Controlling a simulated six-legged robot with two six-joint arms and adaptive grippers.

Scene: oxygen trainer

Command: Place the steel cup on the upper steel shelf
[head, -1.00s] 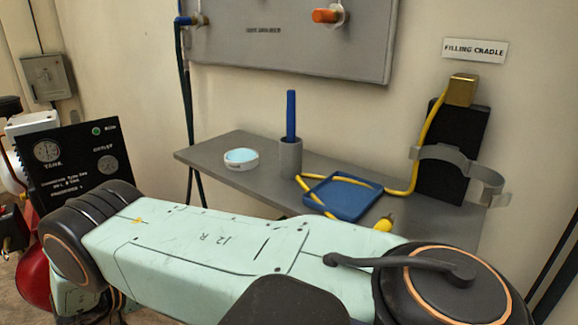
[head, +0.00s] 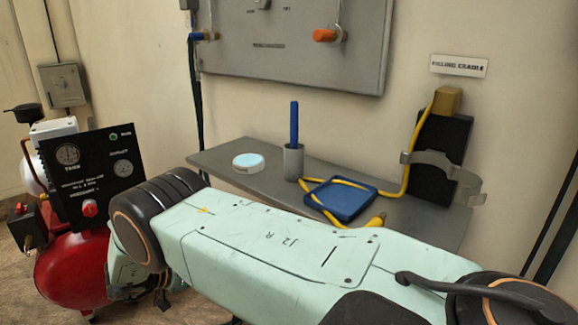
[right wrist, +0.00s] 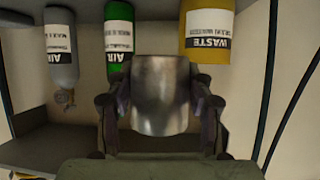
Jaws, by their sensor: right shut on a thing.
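The steel cup (right wrist: 160,95) is in the right wrist view, shiny and upright in the picture. My right gripper (right wrist: 161,105) is shut on it, with a dark finger on each side. A grey surface (right wrist: 35,153) shows at lower left in that view; I cannot tell whether it is the upper steel shelf. In the head view a grey shelf (head: 225,160) is fixed along the wall beyond my pale green arm. That view shows neither the steel cup nor either gripper. My left gripper is in neither view.
In the right wrist view, a grey cylinder (right wrist: 61,60), a green cylinder (right wrist: 118,45) and a yellow waste container (right wrist: 208,30) are behind the cup. The head view's shelf holds a round dish (head: 248,163), a grey holder (head: 293,163) and a blue tray (head: 345,205).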

